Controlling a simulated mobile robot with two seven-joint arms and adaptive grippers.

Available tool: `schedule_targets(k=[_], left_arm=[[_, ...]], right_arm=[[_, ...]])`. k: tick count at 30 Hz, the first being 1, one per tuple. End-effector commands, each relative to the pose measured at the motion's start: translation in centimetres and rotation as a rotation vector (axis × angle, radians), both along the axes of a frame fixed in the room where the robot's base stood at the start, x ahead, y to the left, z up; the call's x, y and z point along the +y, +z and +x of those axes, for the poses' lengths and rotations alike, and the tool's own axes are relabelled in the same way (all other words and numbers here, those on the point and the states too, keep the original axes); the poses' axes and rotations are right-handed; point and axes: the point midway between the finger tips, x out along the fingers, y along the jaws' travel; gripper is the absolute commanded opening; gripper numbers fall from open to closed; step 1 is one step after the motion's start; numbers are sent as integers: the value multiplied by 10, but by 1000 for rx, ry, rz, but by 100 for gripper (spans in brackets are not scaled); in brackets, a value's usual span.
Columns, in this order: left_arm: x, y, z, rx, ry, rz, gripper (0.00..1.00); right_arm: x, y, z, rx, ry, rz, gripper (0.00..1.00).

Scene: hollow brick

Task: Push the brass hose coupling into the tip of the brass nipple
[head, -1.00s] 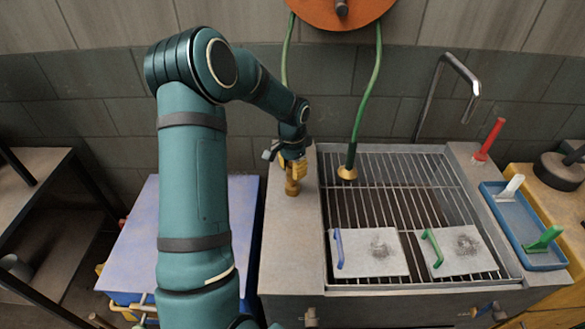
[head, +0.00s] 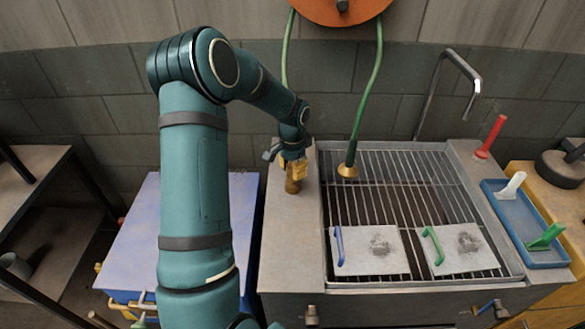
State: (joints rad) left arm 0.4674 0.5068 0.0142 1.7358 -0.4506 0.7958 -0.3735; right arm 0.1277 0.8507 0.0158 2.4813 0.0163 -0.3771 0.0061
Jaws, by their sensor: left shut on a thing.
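My left gripper (head: 294,166) is shut at the back of the grey counter, left of the grill grate. It holds a small yellow-brass piece, seemingly the brass hose coupling (head: 298,171), partly covered by the fingers. Directly below it a darker brass post, seemingly the brass nipple (head: 292,186), stands upright on the counter. The two overlap in the view; I cannot tell whether the coupling is seated in the tip. A green hose (head: 286,45) runs down from the reel and passes behind my left arm. My right gripper is not in view.
The orange hose reel (head: 325,12) hangs above. A second green hose length ends in a flared brass piece (head: 347,171) over the grate (head: 400,185). Two handled plates (head: 350,262) lie on the grate's front. A faucet (head: 432,95) and blue tray (head: 555,255) stand right.

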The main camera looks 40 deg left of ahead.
Motion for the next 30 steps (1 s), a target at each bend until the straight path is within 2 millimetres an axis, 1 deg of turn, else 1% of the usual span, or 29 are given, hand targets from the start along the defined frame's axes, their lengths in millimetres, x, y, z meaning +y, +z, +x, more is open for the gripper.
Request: schedule_targets(k=[24, 25, 27, 30], left_arm=[[0, -14, 0, -1, 0, 0, 0], [0, -13, 0, -1, 0, 0, 44], [0, -13, 0, -1, 0, 0, 66], [0, -13, 0, -1, 0, 0, 66]], right_arm=[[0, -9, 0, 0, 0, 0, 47], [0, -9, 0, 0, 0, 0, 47], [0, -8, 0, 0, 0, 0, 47], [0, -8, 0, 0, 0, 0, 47]])
